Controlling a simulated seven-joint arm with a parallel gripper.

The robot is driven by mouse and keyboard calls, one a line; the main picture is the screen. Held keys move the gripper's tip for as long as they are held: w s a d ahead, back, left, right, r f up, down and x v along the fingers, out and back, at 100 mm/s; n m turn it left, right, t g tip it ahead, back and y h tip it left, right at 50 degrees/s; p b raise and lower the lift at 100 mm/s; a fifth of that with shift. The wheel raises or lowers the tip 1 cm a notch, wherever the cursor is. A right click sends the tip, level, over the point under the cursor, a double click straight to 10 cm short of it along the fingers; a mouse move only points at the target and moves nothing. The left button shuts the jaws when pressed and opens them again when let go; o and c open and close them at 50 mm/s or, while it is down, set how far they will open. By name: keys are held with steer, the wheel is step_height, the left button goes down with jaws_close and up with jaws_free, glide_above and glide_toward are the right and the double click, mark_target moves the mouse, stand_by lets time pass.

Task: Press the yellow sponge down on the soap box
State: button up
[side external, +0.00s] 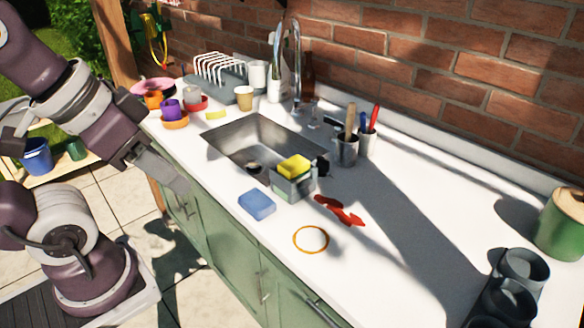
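The yellow sponge (294,166) sits in the top of the grey soap box (295,188), its upper part above the rim. The soap box stands on the white counter at the front right corner of the sink. My gripper (178,182) is to the left, over the counter's front edge and well apart from the sponge. Its fingertips are seen from the side, so I cannot tell whether they are parted. No object shows in it.
A blue sponge (257,204), an orange ring (311,240) and a red item (340,210) lie near the soap box. The sink (222,134) and tap (297,65) are behind it. Dark cups (523,268) stand at right. The right middle counter is clear.

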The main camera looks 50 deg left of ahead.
stand_by(0.4)
steer(key=shift+c, duration=0.8)
steer(key=shift+g, duration=0.4)
steer(key=w, duration=0.1)
steer(key=w+r, duration=0.2)
steer(key=w, duration=0.1)
steer(key=shift+a, duration=0.2)
jaws_close()
steer(key=g, duration=0.5)
glide_above(294, 163)
step_height(294, 163, down, 9)
steer(key=shift+f, duration=3)
